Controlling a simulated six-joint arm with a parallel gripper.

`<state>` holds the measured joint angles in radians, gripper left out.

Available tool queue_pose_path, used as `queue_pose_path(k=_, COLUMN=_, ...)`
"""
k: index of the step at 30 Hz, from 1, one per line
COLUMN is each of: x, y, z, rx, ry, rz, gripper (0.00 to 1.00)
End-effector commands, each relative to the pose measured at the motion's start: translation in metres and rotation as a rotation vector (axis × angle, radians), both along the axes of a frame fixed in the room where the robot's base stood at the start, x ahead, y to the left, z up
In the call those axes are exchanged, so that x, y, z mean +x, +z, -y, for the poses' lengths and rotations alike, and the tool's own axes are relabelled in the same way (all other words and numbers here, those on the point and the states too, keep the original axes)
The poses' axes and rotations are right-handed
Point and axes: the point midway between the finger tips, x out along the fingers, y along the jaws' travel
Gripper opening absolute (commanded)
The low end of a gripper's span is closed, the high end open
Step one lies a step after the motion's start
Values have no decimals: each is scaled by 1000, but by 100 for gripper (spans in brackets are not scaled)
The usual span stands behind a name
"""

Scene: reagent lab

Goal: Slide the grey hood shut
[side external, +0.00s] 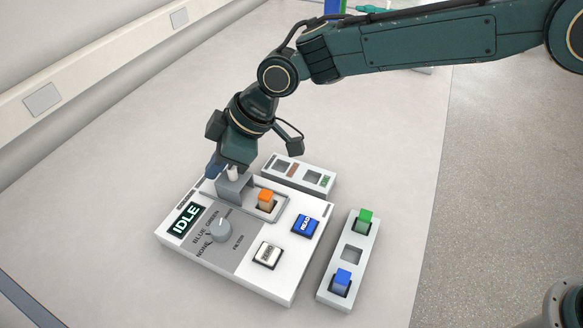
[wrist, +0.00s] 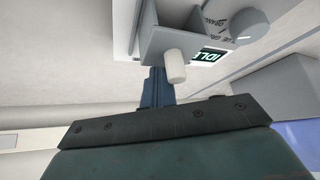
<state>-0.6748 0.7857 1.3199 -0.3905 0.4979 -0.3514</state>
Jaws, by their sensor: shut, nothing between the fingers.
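The grey hood (side external: 236,187) stands at the back left end of the recessed slot on the white device (side external: 190,197). It also shows in the wrist view (wrist: 178,42), with a white peg handle (wrist: 175,67) sticking out of it. An orange-topped cuvette (side external: 266,199) stands in the slot to the right of the hood, uncovered. My gripper (side external: 212,171) is shut and empty, its blue fingers just left of the hood. In the wrist view the fingertips (wrist: 156,72) are beside the peg, on its left; I cannot tell whether they touch it.
The device has an IDLE display (side external: 186,220), a filter dial (side external: 220,230), a blue READ button (side external: 305,225) and a white button (side external: 267,255). A rack (side external: 352,275) with green and blue cuvettes stands to the right. Another white rack (side external: 300,175) lies behind. The bench at left is clear.

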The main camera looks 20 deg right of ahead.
Motion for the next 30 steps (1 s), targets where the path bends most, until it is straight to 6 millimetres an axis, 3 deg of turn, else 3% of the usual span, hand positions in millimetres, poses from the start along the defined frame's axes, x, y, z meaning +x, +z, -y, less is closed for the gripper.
queue_pose_path(k=18, x=-17, y=0, z=13, rx=-2, ry=1, rz=-2, gripper=0)
queue_pose_path(k=30, x=-18, y=-1, z=14, rx=-2, ry=1, rz=-2, gripper=0)
